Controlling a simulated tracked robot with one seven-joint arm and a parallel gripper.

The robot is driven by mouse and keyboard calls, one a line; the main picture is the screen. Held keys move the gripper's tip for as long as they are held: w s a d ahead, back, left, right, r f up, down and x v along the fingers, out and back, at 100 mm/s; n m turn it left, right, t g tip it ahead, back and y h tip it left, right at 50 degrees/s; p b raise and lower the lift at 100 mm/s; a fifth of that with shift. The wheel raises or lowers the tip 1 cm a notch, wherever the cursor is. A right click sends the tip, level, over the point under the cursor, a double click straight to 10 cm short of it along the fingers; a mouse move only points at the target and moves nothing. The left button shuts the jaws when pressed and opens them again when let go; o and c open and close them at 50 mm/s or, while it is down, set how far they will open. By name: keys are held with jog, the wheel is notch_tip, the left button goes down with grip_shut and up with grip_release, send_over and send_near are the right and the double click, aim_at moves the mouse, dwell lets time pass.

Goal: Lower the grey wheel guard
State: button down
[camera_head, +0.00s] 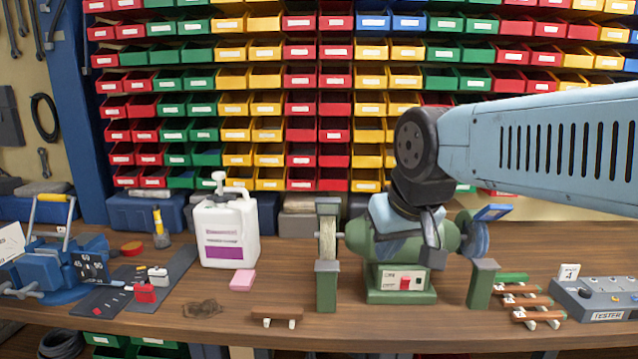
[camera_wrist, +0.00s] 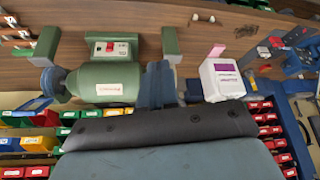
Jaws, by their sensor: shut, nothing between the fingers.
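The green bench grinder (camera_head: 402,285) stands on the bench, with a pale grey-beige wheel (camera_head: 328,238) at its left end and a blue-grey wheel (camera_head: 476,240) at its right. A blue-framed shield (camera_head: 492,212) stands tilted up above the right wheel.
Green posts (camera_head: 326,287) (camera_head: 482,284) flank the grinder. A white jug (camera_head: 226,230) and pink block (camera_head: 243,280) stand left of it, a small wooden-topped piece (camera_head: 276,317) in front. Tools and a grey tester box (camera_head: 605,300) lie right. Coloured bins (camera_head: 303,76) fill the back wall.

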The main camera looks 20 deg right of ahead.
notch_tip(320, 180, up, 14)
jog(key=m+g, duration=0.4)
jog(key=g, duration=0.1)
send_over(329, 198)
jog(key=w+d, duration=0.1)
jog(key=w, duration=0.3)
jog(key=f, duration=0.3)
jog(key=s+f, duration=0.1)
jog(key=f, duration=0.3)
jog(key=s+f, duration=0.1)
jog(key=f, duration=0.3)
jog(key=shift+s+a+f, duration=0.15)
jog(key=shift+a+f, duration=0.1)
jog(key=shift+s+a+f, duration=0.15)
jog(key=shift+s+f, duration=0.1)
jog(key=shift+f, duration=0.2)
jog(key=shift+s, duration=0.1)
